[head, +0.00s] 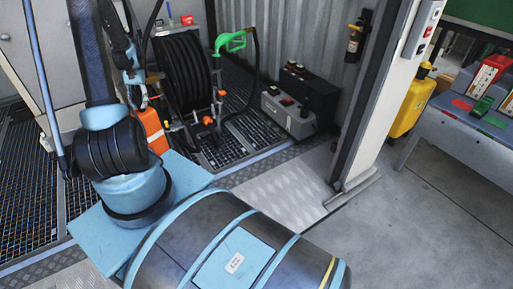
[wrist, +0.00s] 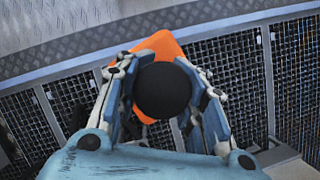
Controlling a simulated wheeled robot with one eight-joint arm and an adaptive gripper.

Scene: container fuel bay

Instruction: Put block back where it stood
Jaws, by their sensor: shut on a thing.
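The block appears to be the orange piece with a white band (head: 152,128) in the head view, just below my gripper (head: 138,92). In the wrist view the orange block (wrist: 160,44) shows behind a dark round part (wrist: 162,90) between the two fingers. My gripper (wrist: 162,72) is shut on it, one finger on each side of the dark part. The block's lower end is partly hidden in the head view. I cannot tell whether it touches the grating.
Black metal grating (head: 245,128) covers the bay floor, edged by a tread-plate strip (head: 262,157). A black hose reel (head: 183,72) with a green nozzle (head: 230,42) stands close behind. A grey control box (head: 288,112) is right of it. Concrete floor (head: 430,215) at right is clear.

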